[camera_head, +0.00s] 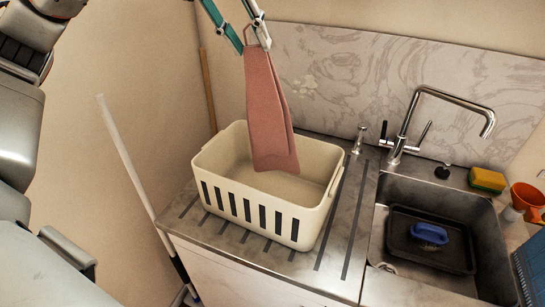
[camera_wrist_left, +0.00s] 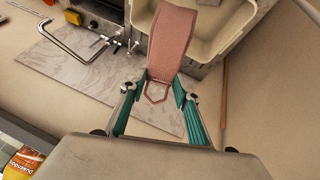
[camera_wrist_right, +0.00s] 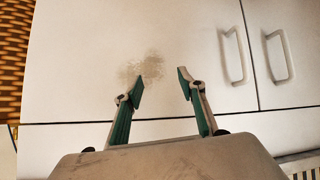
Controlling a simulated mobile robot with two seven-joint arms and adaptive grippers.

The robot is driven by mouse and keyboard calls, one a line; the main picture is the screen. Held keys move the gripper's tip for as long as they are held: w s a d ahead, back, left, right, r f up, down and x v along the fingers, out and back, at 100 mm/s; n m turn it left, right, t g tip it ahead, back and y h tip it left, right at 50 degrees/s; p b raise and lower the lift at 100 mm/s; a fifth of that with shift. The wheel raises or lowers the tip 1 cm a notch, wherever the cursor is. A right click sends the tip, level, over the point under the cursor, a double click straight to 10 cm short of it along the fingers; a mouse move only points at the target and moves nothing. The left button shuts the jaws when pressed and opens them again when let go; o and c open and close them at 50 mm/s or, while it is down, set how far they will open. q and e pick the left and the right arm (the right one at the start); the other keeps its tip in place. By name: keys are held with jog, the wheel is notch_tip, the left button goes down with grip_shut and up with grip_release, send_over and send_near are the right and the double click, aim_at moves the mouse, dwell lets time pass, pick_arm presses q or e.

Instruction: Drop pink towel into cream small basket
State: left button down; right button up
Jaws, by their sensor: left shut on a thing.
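The pink towel (camera_head: 268,110) hangs from my left gripper (camera_head: 252,32), its lower end over the cream small basket (camera_head: 262,211). The basket stands on the counter left of the sink, and looks empty apart from the towel's hanging end. In the left wrist view the towel (camera_wrist_left: 172,40) runs from the fingertips of my left gripper (camera_wrist_left: 163,88) toward the basket (camera_wrist_left: 208,55). The gripper is shut on the towel's top loop. My right gripper (camera_wrist_right: 159,82) is open and empty, in front of white cabinet doors.
The sink (camera_head: 392,200) holds a dark tray (camera_head: 455,250) with a blue brush (camera_head: 429,234). The tap (camera_head: 402,140) rises behind it. A yellow sponge (camera_head: 487,179) and an orange cup (camera_head: 527,196) stand right of it. A white pole (camera_head: 125,155) leans left of the counter.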

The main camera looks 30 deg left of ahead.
aim_at(252, 70)
pick_arm(q)
jog(key=shift+f, duration=2.45)
jog(key=c, duration=1.4)
grip_release()
jog(key=shift+v, duration=6.05)
jog(key=shift+s+f, duration=0.1)
